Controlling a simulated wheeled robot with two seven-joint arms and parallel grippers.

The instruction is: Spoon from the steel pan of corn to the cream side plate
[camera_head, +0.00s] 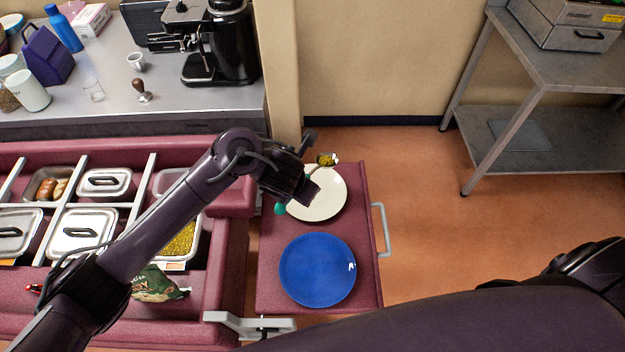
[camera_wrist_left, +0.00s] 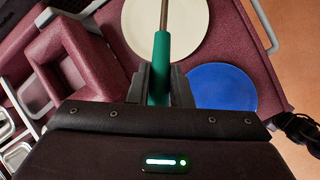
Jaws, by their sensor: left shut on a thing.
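My left gripper (camera_head: 297,184) is shut on the green handle of the spoon (camera_head: 326,160). In the left wrist view the green handle (camera_wrist_left: 160,70) sits between the fingers (camera_wrist_left: 160,85), and the metal shaft crosses over the cream plate (camera_wrist_left: 190,35). The spoon's bowl is out of that view. The steel pan of corn (camera_head: 180,243) is in the red cart at left, partly hidden by my left arm. My right gripper is not clearly in view.
A blue plate (camera_head: 317,270) lies on the red side shelf (camera_head: 266,240), nearer than the cream plate. A green packet (camera_head: 158,284) lies near the cart's front. A steel table (camera_head: 540,150) stands at right.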

